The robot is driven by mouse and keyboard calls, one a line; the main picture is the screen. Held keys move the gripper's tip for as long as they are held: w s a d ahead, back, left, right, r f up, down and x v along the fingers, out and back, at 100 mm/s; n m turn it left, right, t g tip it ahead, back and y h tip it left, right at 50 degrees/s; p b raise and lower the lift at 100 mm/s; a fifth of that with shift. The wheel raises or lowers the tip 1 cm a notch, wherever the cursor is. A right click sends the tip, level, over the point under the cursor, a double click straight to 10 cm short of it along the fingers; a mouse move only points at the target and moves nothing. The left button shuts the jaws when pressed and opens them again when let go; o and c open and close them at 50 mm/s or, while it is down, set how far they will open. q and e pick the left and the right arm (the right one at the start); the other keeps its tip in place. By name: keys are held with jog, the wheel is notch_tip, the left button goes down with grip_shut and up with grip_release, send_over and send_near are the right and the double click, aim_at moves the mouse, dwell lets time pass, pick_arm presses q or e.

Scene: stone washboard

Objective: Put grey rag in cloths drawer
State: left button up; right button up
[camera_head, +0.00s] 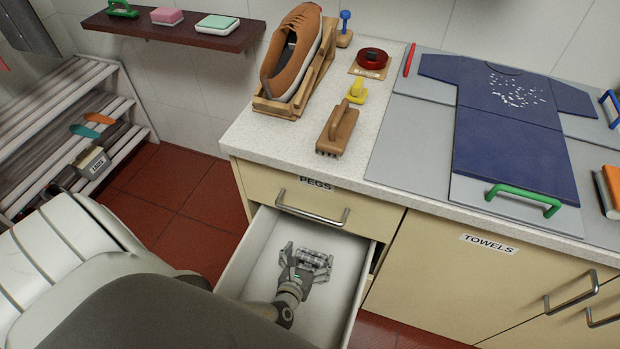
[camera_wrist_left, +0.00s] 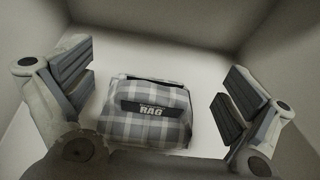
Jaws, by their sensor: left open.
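The grey rag (camera_wrist_left: 150,128) is a plaid folded bundle with a black "RAG" label. It lies on the white floor of an open drawer (camera_head: 240,262) below the one labelled "PEGS". My left gripper (camera_head: 307,262) is down inside this drawer. In the left wrist view its fingers (camera_wrist_left: 160,92) are spread wide, one on each side of the rag, with gaps visible. In the head view the gripper mostly covers the rag. No label shows on the open drawer's visible parts. My right gripper is not in view.
Above is a closed "PEGS" drawer (camera_head: 265,190); to the right is a "TOWELS" front (camera_head: 455,262). The counter holds a brown shoe (camera_head: 291,50) on a wooden stand, a brush (camera_head: 338,130) and a blue shirt (camera_head: 510,150). A slatted rack (camera_head: 60,110) stands left.

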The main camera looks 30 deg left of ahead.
pick_arm(q)
jog(key=v, duration=0.6)
jog(key=shift+s, duration=0.35)
jog(key=shift+p, duration=0.3)
